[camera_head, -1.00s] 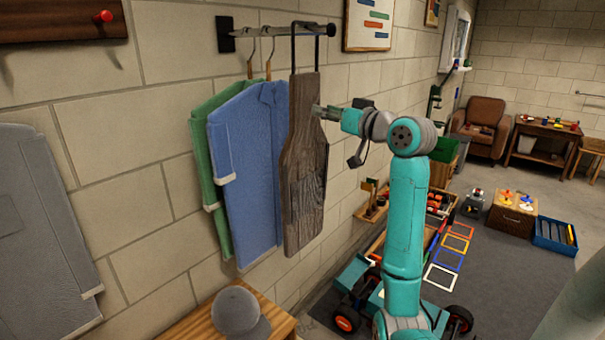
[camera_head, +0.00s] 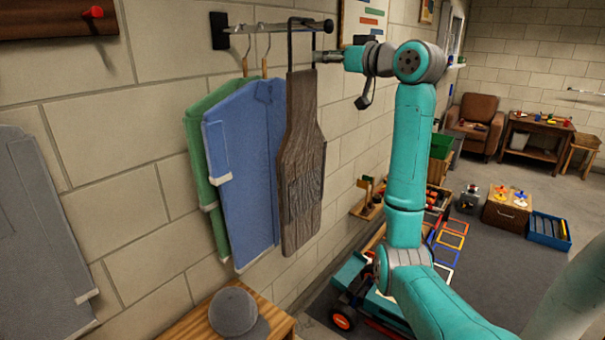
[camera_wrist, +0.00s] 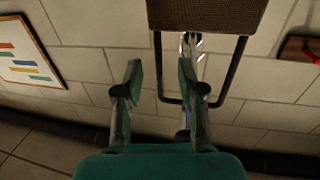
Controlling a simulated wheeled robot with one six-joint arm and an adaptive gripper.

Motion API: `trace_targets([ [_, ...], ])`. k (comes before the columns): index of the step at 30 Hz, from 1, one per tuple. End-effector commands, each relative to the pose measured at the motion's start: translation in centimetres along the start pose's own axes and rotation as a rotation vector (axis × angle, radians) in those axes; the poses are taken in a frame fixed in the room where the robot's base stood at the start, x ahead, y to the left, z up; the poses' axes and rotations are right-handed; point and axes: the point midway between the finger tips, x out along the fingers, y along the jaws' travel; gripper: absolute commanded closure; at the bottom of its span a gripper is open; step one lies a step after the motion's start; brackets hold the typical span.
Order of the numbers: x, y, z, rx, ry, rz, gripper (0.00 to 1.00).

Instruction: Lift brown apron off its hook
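The brown apron (camera_head: 303,170) hangs by its black strap loop (camera_head: 290,50) from the wall rail (camera_head: 270,28). It hangs in front of a blue garment (camera_head: 240,170) and a green one (camera_head: 195,150). My gripper (camera_head: 322,58) is at strap height, just right of the strap, below the rail's end knob. In the wrist view my gripper (camera_wrist: 160,75) is open and empty. The apron's top edge (camera_wrist: 208,15) is at the top there. One side bar of the strap (camera_wrist: 158,65) shows between the fingers; contact cannot be told.
A grey cap (camera_head: 235,310) lies on a wooden bench (camera_head: 190,328) below the garments. A framed board (camera_head: 365,18) is on the wall behind my arm. A wooden peg board with a red knob (camera_head: 60,18) is at upper left. Toys and crates stand on the floor at right.

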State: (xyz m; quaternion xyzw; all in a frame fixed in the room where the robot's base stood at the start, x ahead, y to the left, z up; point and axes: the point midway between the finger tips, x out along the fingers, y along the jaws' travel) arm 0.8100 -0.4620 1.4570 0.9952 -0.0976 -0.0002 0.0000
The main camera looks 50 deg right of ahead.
Motion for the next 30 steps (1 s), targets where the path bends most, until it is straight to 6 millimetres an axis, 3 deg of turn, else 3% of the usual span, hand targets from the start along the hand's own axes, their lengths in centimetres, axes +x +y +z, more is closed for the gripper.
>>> trace_targets([
  [12, 4.8, 0.2, 0.4, 0.0, 0.0, 0.001, 0.61],
  [21, 5.2, 0.3, 0.4, 0.0, 0.001, 0.002, 0.61],
  [26, 5.1, 0.3, 0.4, 0.0, 0.001, 0.002, 1.0],
  [30, 5.1, 0.3, 0.5, 0.0, 0.001, 0.002, 1.0],
])
